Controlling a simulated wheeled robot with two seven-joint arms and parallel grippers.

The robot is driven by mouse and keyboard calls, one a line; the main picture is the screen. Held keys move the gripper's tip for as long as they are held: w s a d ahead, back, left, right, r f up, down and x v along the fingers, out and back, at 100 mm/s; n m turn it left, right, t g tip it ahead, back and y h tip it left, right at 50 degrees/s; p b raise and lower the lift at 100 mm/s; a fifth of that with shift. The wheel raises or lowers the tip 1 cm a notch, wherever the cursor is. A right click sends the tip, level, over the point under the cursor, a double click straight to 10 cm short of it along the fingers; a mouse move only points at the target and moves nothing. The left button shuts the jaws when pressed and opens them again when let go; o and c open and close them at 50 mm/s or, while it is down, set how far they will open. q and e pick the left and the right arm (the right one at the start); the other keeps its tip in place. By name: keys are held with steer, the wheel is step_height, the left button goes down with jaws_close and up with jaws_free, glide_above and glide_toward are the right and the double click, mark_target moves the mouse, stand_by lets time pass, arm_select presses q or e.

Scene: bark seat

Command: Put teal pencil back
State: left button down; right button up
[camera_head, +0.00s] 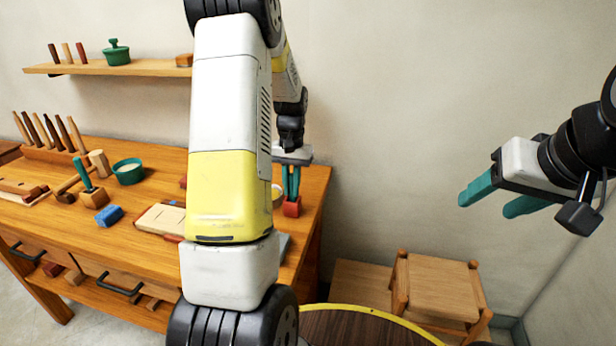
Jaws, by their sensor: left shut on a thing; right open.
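My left gripper (291,192) is at the right end of the workbench, behind my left forearm in this view. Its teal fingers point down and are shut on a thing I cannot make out. A small red block (292,209) is just below the fingertips; I cannot tell whether they touch. I cannot make out a teal pencil apart from the teal fingers. My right gripper (491,200) is open and empty, off to the right of the bench. A teal upright piece (82,172) stands in a wooden block (95,198) on the bench's left part.
The workbench (80,232) holds a green bowl (128,171), a blue block (109,215), a pale board (160,219) and a rack of several tools (48,155). A shelf (120,68) hangs above. A wooden stool (437,283) stands right. My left arm hides the bench's middle.

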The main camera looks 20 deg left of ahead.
mark_target(291, 174)
arm_select(q)
steer(key=shift+f, duration=0.15)
steer(key=c, duration=1.3)
jaws_free()
steer(key=r, duration=0.7)
steer(key=shift+w+r, duration=0.15)
steer(key=shift+w, duration=0.2)
steer(key=shift+r, duration=0.25)
